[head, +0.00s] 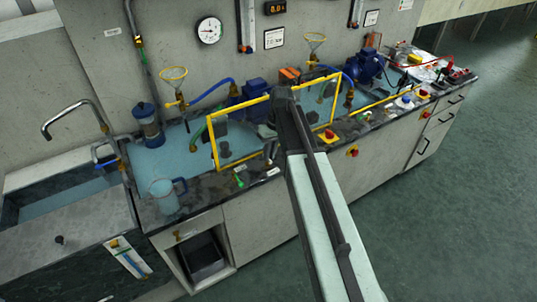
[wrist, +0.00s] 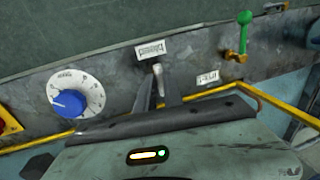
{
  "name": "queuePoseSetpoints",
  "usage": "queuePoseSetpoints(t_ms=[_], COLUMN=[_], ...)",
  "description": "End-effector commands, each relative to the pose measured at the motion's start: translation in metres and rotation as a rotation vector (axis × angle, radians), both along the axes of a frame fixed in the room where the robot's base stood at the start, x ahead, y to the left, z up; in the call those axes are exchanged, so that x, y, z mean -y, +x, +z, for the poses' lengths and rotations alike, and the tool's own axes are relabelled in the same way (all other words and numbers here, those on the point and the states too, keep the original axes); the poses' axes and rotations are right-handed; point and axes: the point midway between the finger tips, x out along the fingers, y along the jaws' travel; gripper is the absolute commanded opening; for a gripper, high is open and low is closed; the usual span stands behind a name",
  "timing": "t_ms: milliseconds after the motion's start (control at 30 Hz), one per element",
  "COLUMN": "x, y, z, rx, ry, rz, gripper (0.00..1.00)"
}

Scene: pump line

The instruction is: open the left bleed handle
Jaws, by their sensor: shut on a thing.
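My gripper (wrist: 157,80) shows in the wrist view, its two dark fingers closed around a small pale handle (wrist: 158,68) at the bench's front strip. A white label (wrist: 150,50) sits just beyond it; its text is too small to read, so I cannot tell by name which handle this is. A green lever (wrist: 243,35) on a brass fitting stands apart to the right, untouched. In the head view a green lever (head: 238,180) shows at the bench front, left of my arm. My arm hides the gripped handle there.
A blue knob on a white dial (wrist: 70,103) lies left of my fingers. Yellow guard frames (head: 213,145) stand on the bench near my arm. A clear jug (head: 165,196) stands at the bench's left end, beside the sink (head: 65,215). The floor (head: 450,200) at right is clear.

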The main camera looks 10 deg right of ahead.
Motion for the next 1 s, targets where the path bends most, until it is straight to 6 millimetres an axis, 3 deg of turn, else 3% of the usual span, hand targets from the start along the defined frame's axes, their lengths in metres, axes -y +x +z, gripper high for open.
queuePoseSetpoints(t_ms=[167,200,267,667,1000], x=[0.0,-0.001,-0.001,0.0,0.01], y=[0.002,0.002,0.002,0.001,0.004], z=[0.0,0.0,0.0,0.006,0.063], rx=[0.006,0.006,0.005,0.002,0.003], ry=[0.001,0.001,0.001,0.001,0.001], rz=[0.001,0.001,0.001,0.001,0.0], gripper=[0.0,0.2,0.33,0.33,0.33])
